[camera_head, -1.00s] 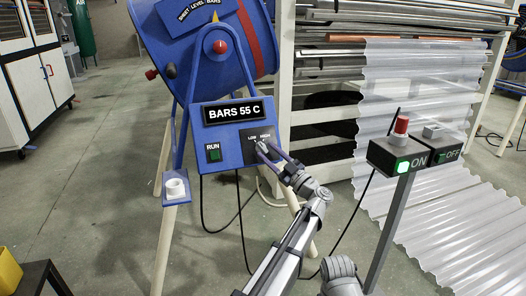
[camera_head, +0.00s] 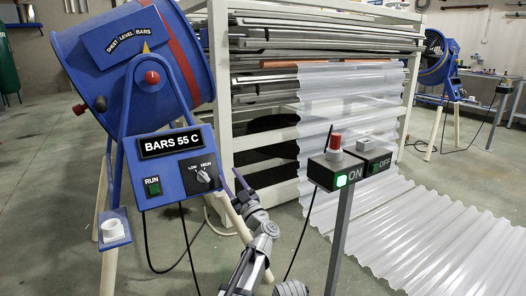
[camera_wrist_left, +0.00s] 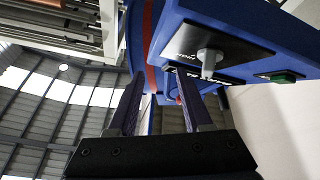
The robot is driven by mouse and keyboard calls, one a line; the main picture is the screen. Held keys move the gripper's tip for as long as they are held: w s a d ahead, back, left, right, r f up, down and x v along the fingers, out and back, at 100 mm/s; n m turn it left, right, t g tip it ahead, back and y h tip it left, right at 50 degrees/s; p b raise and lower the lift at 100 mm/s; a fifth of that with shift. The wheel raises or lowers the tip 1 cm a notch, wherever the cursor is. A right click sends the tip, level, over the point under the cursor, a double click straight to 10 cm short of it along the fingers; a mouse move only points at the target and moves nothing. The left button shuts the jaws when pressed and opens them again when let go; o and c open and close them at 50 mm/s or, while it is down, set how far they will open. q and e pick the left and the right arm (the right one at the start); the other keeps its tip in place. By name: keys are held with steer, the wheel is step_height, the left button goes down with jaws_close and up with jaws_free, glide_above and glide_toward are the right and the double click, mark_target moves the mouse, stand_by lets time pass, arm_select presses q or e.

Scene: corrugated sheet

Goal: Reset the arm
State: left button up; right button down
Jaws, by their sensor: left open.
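My left gripper (camera_head: 231,176) is open and empty, just right of the blue control panel (camera_head: 150,196). Its fingers point up toward the panel and stand apart from the selector knob (camera_head: 203,177), which has LOW and HIGH marks. In the left wrist view, the two dark fingers (camera_wrist_left: 160,78) are spread with nothing between them, and the grey knob (camera_wrist_left: 208,62) sits beyond them to the right. My right gripper is out of view.
A post with a lit green ON box (camera_head: 331,171) and red button stands right of my left arm. An OFF box (camera_head: 374,157) is beside it. Behind are a white rack (camera_head: 282,132) and a clear corrugated sheet (camera_head: 350,110) running down to the floor.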

arm_select(q)
steer(key=d+f+m+t+h, duration=0.2)
steer(key=d+f+m+h, duration=0.45)
steer(key=m+h, duration=0.6)
steer(key=s+d+f+m+g+h, duration=0.2)
steer(key=s+f+g+h, duration=0.3)
steer(key=f, duration=0.4)
steer(key=s+a+f+n+g+y, duration=0.1)
steer(key=s+a+f+g, duration=0.35)
steer(key=s, duration=0.45)
steer(key=s+a+f+n+g+y, duration=0.1)
steer(key=s+a+f+g, duration=0.2)
steer(key=s+f+g, duration=0.4)
steer(key=s+a+f+g+y, duration=0.2)
steer(key=s+a+f+g, duration=0.15)
steer(key=s, duration=0.65)
steer(key=s+d+r+m+p, duration=0.4)
steer(key=s+d+r+p, duration=0.1)
steer(key=d+r+p, duration=0.55)
step_height(320, 180, up, 36)
steer(key=p, duration=3.6)
steer(key=shift+s+d+y, duration=0.2)
steer(key=shift+d+y, duration=0.05)
steer(key=shift+y, duration=0.1)
